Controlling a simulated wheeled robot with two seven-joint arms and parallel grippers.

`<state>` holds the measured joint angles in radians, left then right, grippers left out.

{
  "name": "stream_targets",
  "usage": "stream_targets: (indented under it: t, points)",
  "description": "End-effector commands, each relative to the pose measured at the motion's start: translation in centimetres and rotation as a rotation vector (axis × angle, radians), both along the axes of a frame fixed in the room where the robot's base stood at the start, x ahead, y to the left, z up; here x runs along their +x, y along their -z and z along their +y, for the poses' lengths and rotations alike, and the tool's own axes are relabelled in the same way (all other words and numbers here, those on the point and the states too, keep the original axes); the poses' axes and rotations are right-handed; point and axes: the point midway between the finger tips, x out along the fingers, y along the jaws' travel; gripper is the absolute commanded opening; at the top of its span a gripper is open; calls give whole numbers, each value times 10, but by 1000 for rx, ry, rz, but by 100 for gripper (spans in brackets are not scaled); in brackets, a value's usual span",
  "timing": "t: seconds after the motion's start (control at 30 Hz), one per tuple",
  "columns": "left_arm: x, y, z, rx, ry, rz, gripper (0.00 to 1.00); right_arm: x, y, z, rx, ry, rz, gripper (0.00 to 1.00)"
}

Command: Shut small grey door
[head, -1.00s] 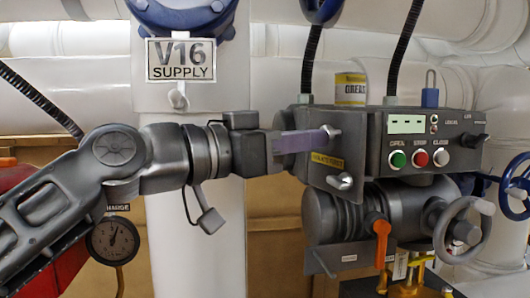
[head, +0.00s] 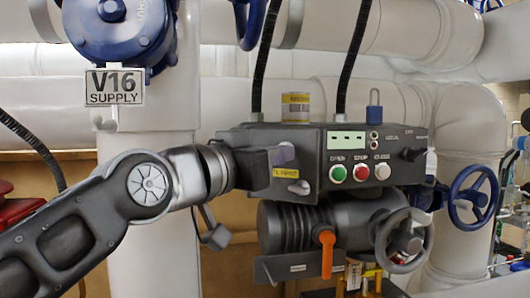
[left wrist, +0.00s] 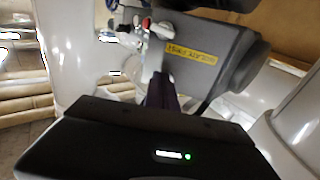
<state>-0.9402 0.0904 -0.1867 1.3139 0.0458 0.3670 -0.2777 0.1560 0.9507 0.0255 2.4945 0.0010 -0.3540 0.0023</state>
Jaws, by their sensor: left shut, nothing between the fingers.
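The small grey door (head: 308,157) with a yellow label (head: 286,173) is at the left end of the grey control box (head: 400,170). It lies nearly in line with the box front; I cannot tell whether it is fully closed. It also shows in the left wrist view (left wrist: 210,75), with its yellow label upside down. A silvery handle (head: 299,188) is low on the door. My right gripper is out of view.
Green, red and white buttons (head: 360,173) sit right of the door. A grey valve body (head: 340,222) with an orange lever (head: 327,250) and handwheel (head: 404,240) is below. A blue handwheel (head: 473,193) is at right. A thick white pipe (head: 155,240) stands behind my left arm.

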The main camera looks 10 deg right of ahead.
Motion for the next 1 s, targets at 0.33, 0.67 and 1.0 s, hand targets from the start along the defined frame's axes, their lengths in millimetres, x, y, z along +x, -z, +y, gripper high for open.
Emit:
stream_targets:
  t: [0.33, 0.67, 1.0]
  points:
    - [25, 0, -36, 3, 15, 3, 0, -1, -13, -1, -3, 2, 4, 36]
    - [45, 0, -58, 3, 15, 2, 0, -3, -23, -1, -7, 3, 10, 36]
    - [58, 0, -67, 1, 15, 0, 0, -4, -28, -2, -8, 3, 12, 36]
